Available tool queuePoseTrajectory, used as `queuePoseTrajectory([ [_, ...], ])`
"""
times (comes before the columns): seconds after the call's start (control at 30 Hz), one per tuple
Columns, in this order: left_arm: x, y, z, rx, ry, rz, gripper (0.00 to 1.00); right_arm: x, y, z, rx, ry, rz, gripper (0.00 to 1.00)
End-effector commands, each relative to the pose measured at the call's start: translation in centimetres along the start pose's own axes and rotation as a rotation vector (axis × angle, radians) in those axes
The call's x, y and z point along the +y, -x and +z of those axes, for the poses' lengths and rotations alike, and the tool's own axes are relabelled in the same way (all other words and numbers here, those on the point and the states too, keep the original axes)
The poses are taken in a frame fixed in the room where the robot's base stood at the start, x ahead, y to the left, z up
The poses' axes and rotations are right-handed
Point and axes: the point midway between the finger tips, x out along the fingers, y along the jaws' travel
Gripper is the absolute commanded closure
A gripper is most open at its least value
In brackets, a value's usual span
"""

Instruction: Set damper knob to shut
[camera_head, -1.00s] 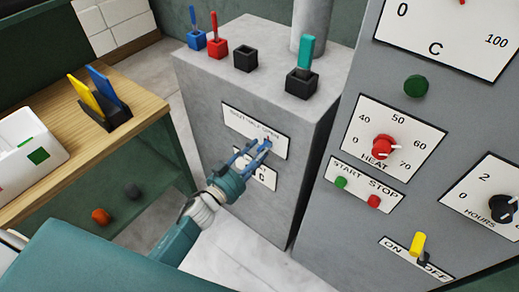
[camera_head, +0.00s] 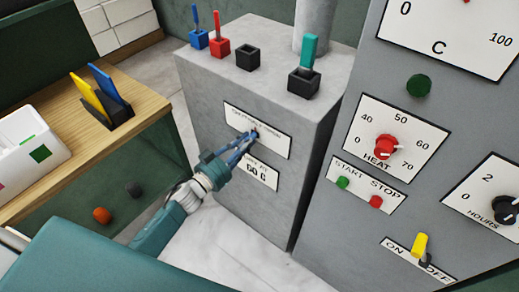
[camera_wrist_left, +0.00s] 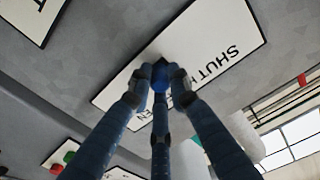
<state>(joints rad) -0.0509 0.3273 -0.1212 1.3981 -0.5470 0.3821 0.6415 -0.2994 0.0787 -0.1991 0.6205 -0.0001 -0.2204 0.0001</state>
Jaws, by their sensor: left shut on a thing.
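The damper label plate (camera_head: 279,146) is white and sits on the front of the grey cabinet. Its small print is hard to read in the head view. In the left wrist view the plate (camera_wrist_left: 245,22) shows upside down, with "SHUT" to the right of my fingers and the letters "EN" to the left. My left gripper (camera_head: 251,136) reaches the plate near its middle. In the left wrist view its three dark blue fingers close on the small blue damper knob (camera_wrist_left: 160,82). The fingers hide most of the knob and the middle lettering. My right gripper is in neither view.
A second white plate (camera_head: 262,177) lies just below. Blue, red and black holders (camera_head: 247,58) and a teal-handled one (camera_head: 304,79) stand on the cabinet top. The control panel (camera_head: 330,225) with the red heat knob (camera_head: 386,146) rises to the right. A wooden bench (camera_head: 150,103) is left.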

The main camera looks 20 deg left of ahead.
Motion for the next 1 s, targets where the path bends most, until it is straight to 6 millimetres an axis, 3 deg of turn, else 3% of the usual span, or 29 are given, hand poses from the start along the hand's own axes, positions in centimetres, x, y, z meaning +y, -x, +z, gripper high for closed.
queuePoseTrajectory([
  [0.1,-3.5,-0.1,0.8,0.0,-0.007,-0.002,1.0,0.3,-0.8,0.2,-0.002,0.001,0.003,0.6],
  [0.23,-5.6,0.0,1.2,0.001,-0.002,-0.002,1.0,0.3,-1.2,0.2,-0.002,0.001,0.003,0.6],
  [0.63,-6.6,0.0,1.1,0.0,0.0,-0.007,1.0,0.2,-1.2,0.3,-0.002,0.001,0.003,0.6],
  [0.67,-6.7,0.0,1.1,0.001,0.0,-0.007,0.78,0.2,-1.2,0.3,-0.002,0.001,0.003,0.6],
  [0.73,-6.6,0.0,1.1,0.001,0.0,-0.007,0.64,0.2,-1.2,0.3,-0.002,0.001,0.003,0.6],
  [1.0,-6.4,0.0,1.2,0.001,0.0,-0.003,0.63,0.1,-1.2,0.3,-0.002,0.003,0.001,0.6],
])
